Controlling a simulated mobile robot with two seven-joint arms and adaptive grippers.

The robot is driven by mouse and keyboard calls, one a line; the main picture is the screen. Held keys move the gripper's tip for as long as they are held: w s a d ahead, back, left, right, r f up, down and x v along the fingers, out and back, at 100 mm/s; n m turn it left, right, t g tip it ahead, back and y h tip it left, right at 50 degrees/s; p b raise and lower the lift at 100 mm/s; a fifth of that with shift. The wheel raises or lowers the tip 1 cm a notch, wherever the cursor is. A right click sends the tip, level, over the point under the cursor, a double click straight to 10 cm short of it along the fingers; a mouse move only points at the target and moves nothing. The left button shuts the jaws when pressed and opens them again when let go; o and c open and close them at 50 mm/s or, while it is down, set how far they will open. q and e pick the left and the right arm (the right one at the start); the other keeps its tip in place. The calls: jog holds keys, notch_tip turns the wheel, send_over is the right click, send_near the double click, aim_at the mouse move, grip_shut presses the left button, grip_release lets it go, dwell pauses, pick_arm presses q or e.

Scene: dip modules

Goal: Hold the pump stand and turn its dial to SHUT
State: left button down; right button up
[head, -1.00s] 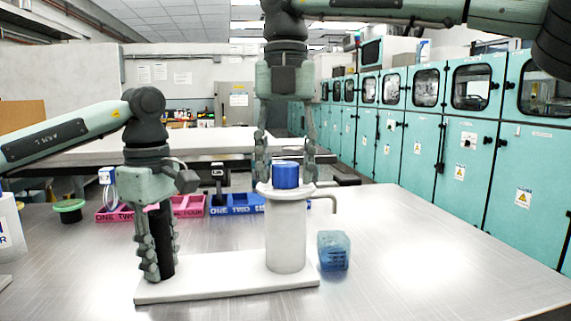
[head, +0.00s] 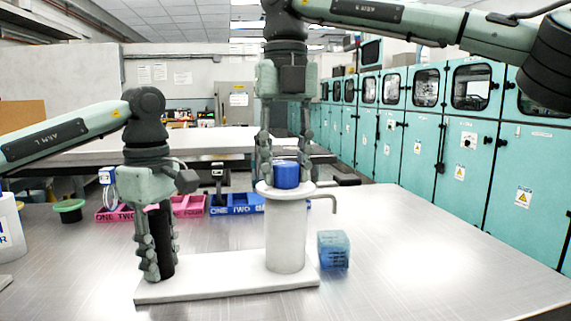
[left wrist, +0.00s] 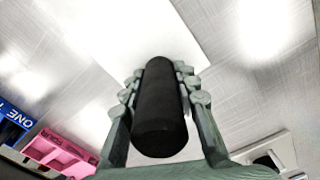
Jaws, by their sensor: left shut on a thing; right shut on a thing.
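The pump stand has a white base plate (head: 225,289), a black upright post (head: 166,240) at its left and a white cylinder (head: 286,238) at its right. A blue dial (head: 287,175) sits on top of the cylinder. My left gripper (head: 155,262) is shut on the black post, low near the base; the post also shows between its fingers in the left wrist view (left wrist: 160,105). My right gripper (head: 286,170) points down from above and is shut on the blue dial, with a finger on each side. Any SHUT mark cannot be read.
A blue mesh-like block (head: 333,250) stands just right of the cylinder. Pink (head: 188,206) and blue (head: 237,204) labelled trays lie behind the stand. A green-rimmed dish (head: 69,209) and a white container (head: 8,232) are at the left. The right table area is clear.

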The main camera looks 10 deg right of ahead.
aim_at(286, 164)
jog(key=shift+n, duration=1.8)
jog(key=o, duration=1.2)
jog(key=shift+c, duration=0.2)
notch_tip(286, 164, up, 12)
pick_arm(q)
jog(key=c, duration=1.1)
grip_release()
